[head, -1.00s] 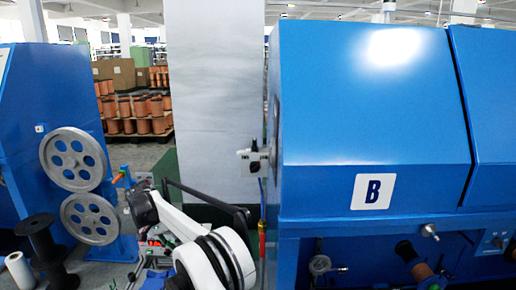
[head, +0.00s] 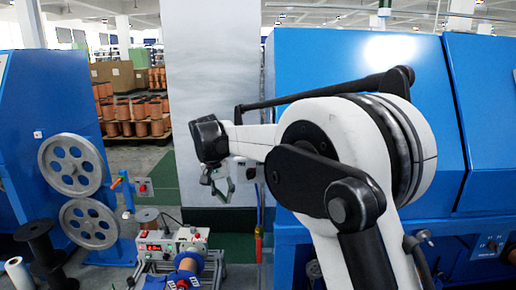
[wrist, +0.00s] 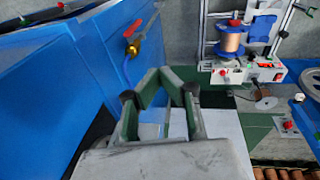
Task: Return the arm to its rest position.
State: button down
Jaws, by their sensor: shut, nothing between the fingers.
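My gripper (head: 220,190) hangs in the air in the head view, at the end of my raised white and black arm. It is in front of the grey pillar and left of the big blue machine. Its greenish fingers also show in the wrist view (wrist: 165,76), where they come together with nothing between them. My arm spans the middle and right of the head view and hides much of the machine's front.
Two grey pulley wheels (head: 71,165) stand at the left. A winding bench (head: 160,246) with a copper spool (head: 187,262) is below my gripper. The blue machine (head: 330,62) fills the right. A red and yellow valve (wrist: 133,43) shows in the wrist view.

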jog(key=s+d+r+t+y+p, duration=0.1)
jog(key=s+d+r, duration=0.5)
jog(key=s+d, duration=0.3)
jog(key=s+d+r+t+y+p, duration=0.1)
jog(key=s+d+r, duration=0.55)
jog(key=d, duration=0.35)
jog(key=s+d+f+t+p, duration=0.1)
jog(key=s+d+f, duration=0.1)
jog(key=s, duration=0.5)
jog(key=s+d+f+t, duration=0.1)
jog(key=s+d+f, duration=0.1)
jog(key=s+d, duration=0.3)
jog(key=s+d+f+t+p, duration=0.1)
jog(key=s+d, duration=0.3)
jog(key=s, duration=0.6)
jog(key=shift+s+d+f+t+p, duration=0.2)
jog(key=shift+f+t+p, duration=0.2)
jog(key=shift+f, duration=0.5)
jog(key=c, duration=2.4)
grip_release()
